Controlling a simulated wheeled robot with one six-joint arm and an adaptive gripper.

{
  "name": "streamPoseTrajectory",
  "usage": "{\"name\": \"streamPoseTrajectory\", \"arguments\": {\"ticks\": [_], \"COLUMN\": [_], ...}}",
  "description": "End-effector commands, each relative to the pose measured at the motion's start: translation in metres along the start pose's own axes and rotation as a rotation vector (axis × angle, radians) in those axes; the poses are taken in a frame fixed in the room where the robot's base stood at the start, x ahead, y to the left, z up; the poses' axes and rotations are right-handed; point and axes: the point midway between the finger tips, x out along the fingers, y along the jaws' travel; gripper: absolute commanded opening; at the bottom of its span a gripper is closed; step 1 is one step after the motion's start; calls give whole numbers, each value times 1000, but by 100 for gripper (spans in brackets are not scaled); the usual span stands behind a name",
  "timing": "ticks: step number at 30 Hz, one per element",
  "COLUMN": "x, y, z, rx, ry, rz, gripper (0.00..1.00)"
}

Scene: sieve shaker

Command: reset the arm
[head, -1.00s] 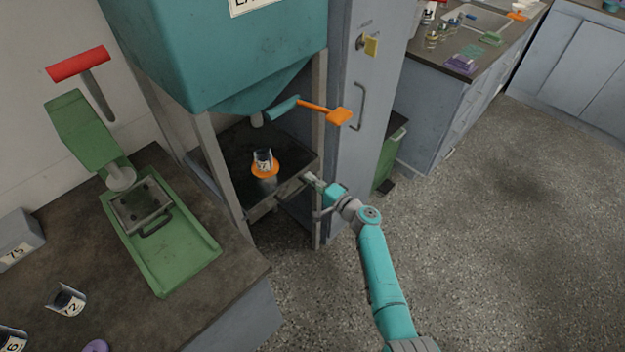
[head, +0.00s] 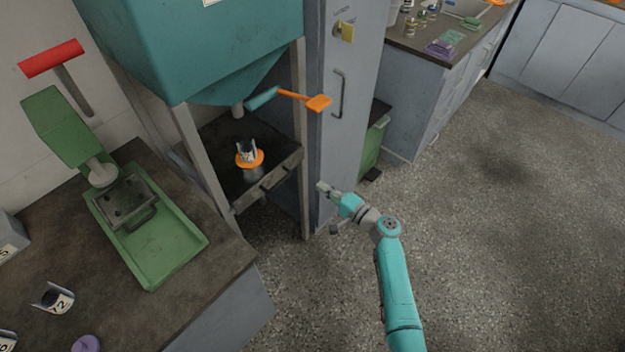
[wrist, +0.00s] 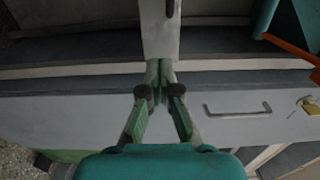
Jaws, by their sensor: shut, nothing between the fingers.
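My gripper (head: 323,188) is shut and empty in the head view, at the end of my teal arm. It hangs over the floor, just right of the hopper stand's front leg and in front of the grey cabinet (head: 345,110). In the wrist view, my gripper (wrist: 159,78) shows with its fingertips together and nothing between them. The cabinet's handle (wrist: 238,110) lies to the right of the fingers there.
A teal hopper (head: 200,45) stands over a dark shelf (head: 205,150) bearing a labelled cup (head: 246,150) on an orange ring. An orange-ended lever (head: 318,103) sticks out above. A green press (head: 150,245) sits on the left counter. Floor (head: 500,230) at right is clear.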

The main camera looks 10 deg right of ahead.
Motion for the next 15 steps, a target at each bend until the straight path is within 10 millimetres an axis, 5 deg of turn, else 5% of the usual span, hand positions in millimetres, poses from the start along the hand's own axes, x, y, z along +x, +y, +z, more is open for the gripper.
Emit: {"name": "streamPoseTrajectory", "arguments": {"ticks": [15], "x": [-21], "y": [4], "z": [3], "rx": [-2], "ry": [2], "rz": [8], "gripper": [0]}}
